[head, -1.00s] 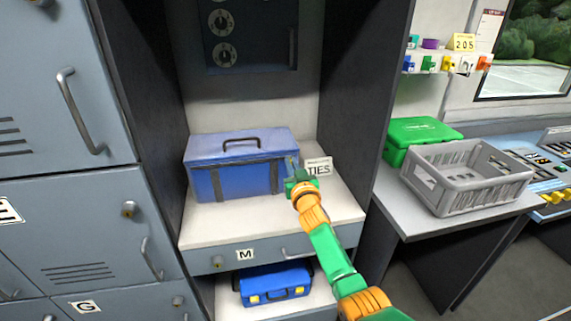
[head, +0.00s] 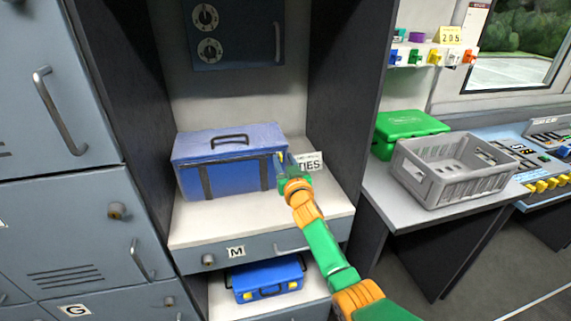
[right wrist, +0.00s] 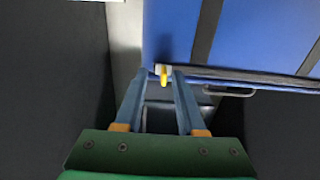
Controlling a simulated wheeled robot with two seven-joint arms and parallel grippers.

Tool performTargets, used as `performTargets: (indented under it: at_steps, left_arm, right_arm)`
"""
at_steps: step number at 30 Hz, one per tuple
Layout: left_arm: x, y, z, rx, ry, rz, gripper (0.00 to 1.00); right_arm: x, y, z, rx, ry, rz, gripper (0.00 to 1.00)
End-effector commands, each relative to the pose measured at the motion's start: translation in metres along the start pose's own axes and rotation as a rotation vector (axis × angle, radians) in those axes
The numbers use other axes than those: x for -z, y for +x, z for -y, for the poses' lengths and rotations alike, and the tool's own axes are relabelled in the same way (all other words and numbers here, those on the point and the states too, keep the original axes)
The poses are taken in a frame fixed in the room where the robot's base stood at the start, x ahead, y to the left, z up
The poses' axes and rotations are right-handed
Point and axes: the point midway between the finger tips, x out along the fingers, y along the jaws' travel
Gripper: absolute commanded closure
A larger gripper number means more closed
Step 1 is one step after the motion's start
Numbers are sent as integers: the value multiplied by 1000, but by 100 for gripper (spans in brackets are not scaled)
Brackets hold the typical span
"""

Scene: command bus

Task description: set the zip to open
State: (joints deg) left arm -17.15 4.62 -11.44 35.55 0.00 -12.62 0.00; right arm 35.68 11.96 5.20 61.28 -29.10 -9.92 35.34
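A blue bag (head: 222,172) with dark straps and a top handle stands on the white shelf. Its small yellow zip pull (right wrist: 163,76) shows at the bag's edge in the right wrist view. My right gripper (head: 283,158) is at the bag's right end in the head view. In the right wrist view its two blue fingers (right wrist: 161,80) are apart, with the pull between their tips and a gap on each side. Whether the zip is open or closed is hard to tell. My left gripper is not in view.
A white TIES sign (head: 310,163) stands right beside my right gripper. Dark cabinet walls close in the shelf on both sides. A second blue case (head: 266,278) lies below the drawer. A grey crate (head: 455,172) and green box (head: 408,133) stand on the right-hand counter.

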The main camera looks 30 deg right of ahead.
Motion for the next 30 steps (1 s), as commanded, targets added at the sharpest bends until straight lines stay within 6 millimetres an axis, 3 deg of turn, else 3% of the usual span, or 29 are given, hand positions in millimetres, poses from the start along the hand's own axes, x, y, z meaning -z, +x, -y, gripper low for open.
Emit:
performTargets:
  at_steps: [15,30]
  left_arm:
    - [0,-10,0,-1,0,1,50]
    - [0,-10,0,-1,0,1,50]
  right_arm:
    - [-2,-65,-2,-1,0,3,61]
    - [-5,-70,-2,-3,-2,17,61]
